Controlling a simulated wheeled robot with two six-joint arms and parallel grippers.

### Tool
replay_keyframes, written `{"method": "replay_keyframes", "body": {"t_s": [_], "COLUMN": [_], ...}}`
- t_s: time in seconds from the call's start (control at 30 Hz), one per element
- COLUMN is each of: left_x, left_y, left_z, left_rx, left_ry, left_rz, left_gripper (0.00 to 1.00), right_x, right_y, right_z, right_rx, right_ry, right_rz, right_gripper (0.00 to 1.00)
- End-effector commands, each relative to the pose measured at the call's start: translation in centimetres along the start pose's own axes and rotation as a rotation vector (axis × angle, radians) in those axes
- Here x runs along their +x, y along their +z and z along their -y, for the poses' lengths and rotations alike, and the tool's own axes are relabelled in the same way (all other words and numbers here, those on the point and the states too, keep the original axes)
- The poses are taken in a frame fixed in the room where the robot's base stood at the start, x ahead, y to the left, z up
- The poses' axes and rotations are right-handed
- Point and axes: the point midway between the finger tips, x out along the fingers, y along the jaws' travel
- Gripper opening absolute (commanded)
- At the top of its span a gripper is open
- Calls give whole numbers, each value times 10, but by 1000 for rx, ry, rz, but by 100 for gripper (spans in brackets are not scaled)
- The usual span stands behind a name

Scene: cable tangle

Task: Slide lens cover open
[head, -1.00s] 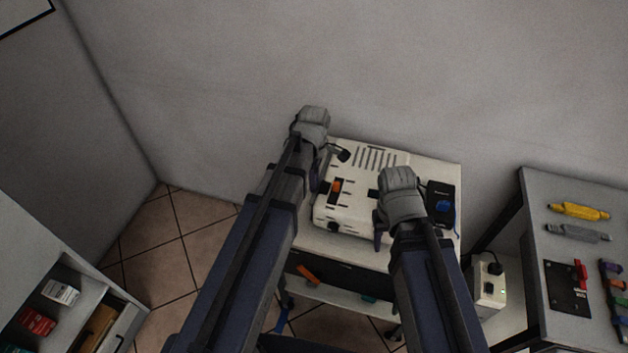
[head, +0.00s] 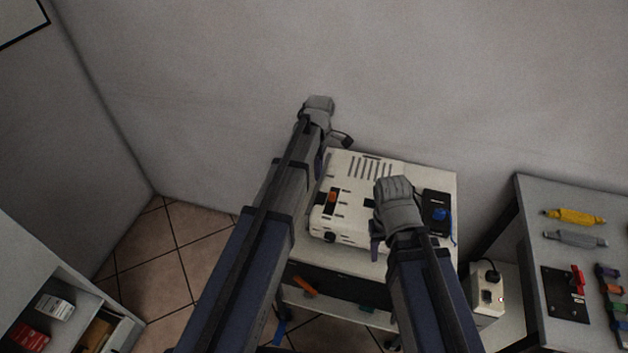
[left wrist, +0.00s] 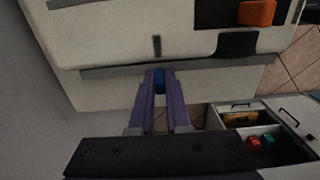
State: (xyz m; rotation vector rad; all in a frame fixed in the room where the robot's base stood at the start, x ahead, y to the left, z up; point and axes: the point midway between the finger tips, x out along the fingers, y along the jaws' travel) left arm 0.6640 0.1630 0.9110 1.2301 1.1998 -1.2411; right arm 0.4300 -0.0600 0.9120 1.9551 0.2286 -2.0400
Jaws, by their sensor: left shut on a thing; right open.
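A white slotted device (head: 345,210) with an orange switch (head: 331,197) stands on a small table. My left gripper (head: 321,166) is at its left side; its fingers are mostly hidden by my arm in the head view. In the left wrist view, the purple fingers (left wrist: 159,84) are shut on a small blue piece (left wrist: 159,82) beside a long grey strip (left wrist: 210,65) on the white casing. I cannot tell for sure whether this piece is the lens cover's tab. My right gripper (head: 376,240) is open by the device's front right, its fingers partly hidden.
A black box with a blue knob (head: 439,214) lies right of the device. A power outlet box (head: 488,290) shows a red light. A grey bench (head: 560,190) holds tools at right. A shelf (head: 75,285) is at lower left. The wall is close behind.

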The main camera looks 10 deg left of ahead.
Motion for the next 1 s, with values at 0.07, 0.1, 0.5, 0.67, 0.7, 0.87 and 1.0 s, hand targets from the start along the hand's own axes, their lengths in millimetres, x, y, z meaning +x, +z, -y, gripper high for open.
{"method": "replay_keyframes", "body": {"t_s": [0.07,0.1,0.5,0.67,0.7,0.87,1.0], "left_x": [0,0,0,0,0,-2,-10], "left_y": [0,0,0,0,0,0,0], "left_z": [-6,-5,-5,-4,-4,-4,-4], "left_rx": [0,0,0,0,0,0,0], "left_ry": [12,12,12,11,11,10,10], "left_rz": [0,0,0,0,0,0,0], "left_gripper": [0,0,43,45,45,45,45], "right_x": [0,0,0,0,0,-2,-10], "right_y": [0,0,0,0,0,0,1], "right_z": [0,0,0,0,0,0,-1], "right_rx": [0,0,0,0,0,0,0], "right_ry": [0,0,0,0,0,0,0], "right_rz": [0,0,0,0,0,0,0], "right_gripper": [50,50,50,50,50,50,50]}}
